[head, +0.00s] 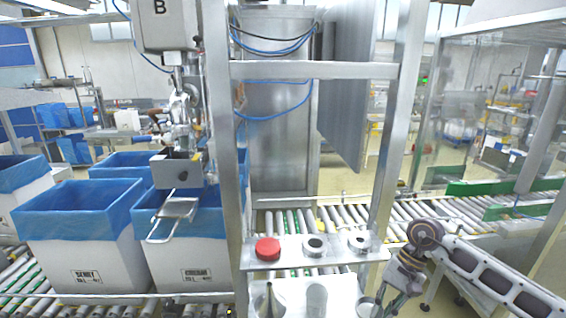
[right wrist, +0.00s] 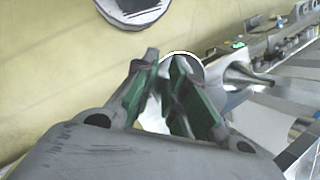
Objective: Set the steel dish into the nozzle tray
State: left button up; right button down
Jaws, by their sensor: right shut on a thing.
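My right gripper (head: 378,297) is low at the right end of the steel stand. It is shut on a round, shiny piece that looks like the steel dish (head: 367,308). In the right wrist view the green-padded fingers (right wrist: 165,62) close around it, and its pale curved rim (right wrist: 184,57) shows behind them. The lower shelf, which seems to be the nozzle tray (head: 292,287), carries a steel cone nozzle (head: 268,303) and a pale cylinder (head: 316,300). The dish appears just right of this shelf; whether they touch is unclear. My left gripper is not in view.
An upper steel shelf (head: 300,262) holds a red cap (head: 268,248) and two ringed parts (head: 315,246), (head: 359,244) above the lower one. A steel upright (head: 395,130) rises behind my gripper. Blue-lined boxes (head: 82,240) stand on rollers at left.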

aim_at(366, 310)
jog(key=a+r, duration=0.1)
jog(key=w+a+r, duration=0.2)
jog(key=shift+a+r+p, duration=0.1)
jog(key=shift+r+p, duration=0.2)
jog(key=shift+r, duration=0.1)
jog(key=shift+w+r, duration=0.15)
jog(key=shift+r, duration=0.35)
